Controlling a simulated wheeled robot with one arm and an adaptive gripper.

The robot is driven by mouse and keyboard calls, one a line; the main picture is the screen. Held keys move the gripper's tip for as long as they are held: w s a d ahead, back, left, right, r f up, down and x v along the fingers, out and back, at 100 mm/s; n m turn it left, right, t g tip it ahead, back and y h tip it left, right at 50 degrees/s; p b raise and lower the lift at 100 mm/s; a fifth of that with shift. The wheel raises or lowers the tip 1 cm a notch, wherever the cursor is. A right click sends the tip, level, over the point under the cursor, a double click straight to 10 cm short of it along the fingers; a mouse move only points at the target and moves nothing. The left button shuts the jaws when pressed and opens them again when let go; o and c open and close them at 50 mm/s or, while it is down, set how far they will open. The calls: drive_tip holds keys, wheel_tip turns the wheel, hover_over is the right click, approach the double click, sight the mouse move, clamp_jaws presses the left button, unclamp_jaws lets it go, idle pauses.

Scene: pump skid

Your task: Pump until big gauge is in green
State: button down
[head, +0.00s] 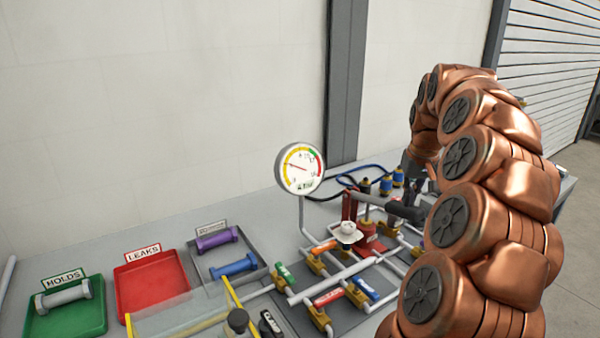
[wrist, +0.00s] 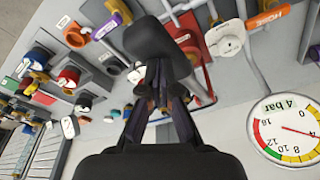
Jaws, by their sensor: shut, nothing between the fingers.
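The big gauge (head: 300,168) has a white dial with yellow, green and red bands. Its red needle points up-left into the yellow, outside the green. In the wrist view the gauge (wrist: 288,128) appears turned, with the needle near the 4. The red hand pump (head: 368,238) stands right of the gauge, with a black handle grip (head: 404,209) reaching right. My gripper (wrist: 160,85) is shut and empty, its fingertips close to the black grip (wrist: 158,48); I cannot tell whether they touch. In the head view my gripper (head: 416,170) is partly hidden by my arm.
A green tray (head: 65,325), a red tray (head: 150,285) and a grey tray (head: 256,268) stand at left.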

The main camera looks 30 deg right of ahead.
wheel_tip(320, 180, down, 8)
drive_tip(key=b, duration=0.4)
drive_tip(key=shift+r, duration=0.15)
idle(0.3)
drive_tip(key=shift+r+p, duration=1.85)
drive_tip(key=shift+r, duration=2.85)
drive_tip(key=shift+f, duration=0.15)
drive_tip(key=shift+f+b, duration=2.85)
drive_tip(key=shift+f, duration=1.85)
drive_tip(key=shift+r+p, duration=2.35)
drive_tip(key=shift+r, duration=2.5)
